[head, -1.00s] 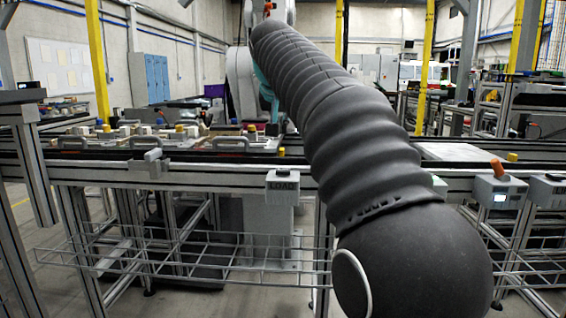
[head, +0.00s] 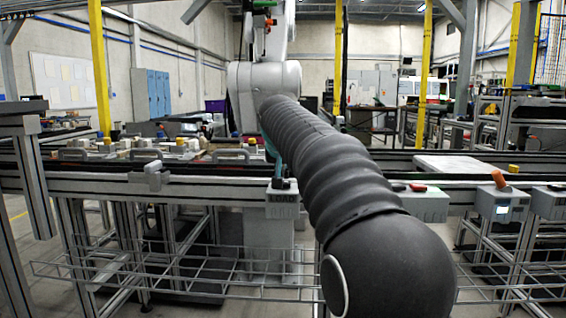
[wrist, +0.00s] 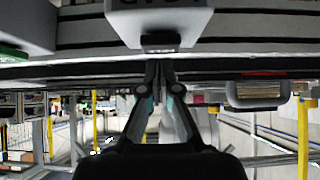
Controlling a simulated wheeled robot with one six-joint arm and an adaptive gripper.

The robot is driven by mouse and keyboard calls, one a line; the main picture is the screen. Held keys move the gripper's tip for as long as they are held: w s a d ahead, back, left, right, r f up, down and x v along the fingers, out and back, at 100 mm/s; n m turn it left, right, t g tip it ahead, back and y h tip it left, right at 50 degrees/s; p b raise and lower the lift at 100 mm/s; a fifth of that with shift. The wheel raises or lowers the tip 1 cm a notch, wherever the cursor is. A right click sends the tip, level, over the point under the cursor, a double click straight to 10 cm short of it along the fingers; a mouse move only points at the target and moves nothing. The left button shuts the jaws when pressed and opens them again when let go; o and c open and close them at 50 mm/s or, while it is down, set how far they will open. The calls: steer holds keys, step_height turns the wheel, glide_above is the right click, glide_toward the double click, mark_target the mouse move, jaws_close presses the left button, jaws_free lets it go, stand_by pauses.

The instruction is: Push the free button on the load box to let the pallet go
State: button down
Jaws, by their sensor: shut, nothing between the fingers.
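The load box (head: 282,211) is a small grey box labelled LOAD on the front rail of the conveyor, left of my arm in the head view. In the wrist view, which looks upside down, the load box (wrist: 160,17) is at the top centre. A dark button (wrist: 161,40) shows on its face just beyond my fingertips. My gripper (wrist: 159,64) is shut and empty, its tips together, close to the button; I cannot tell whether they touch it. In the head view my gripper (head: 279,181) is just above the box, partly hidden by my arm.
Pallets with grey handles (head: 230,156) and small parts lie on the conveyor to the left. A grey box with a red item (head: 418,204) and a box with a small screen and orange knob (head: 503,203) are on the right. A wire rack (head: 180,272) hangs below.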

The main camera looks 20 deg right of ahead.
steer(key=shift+f, duration=0.45)
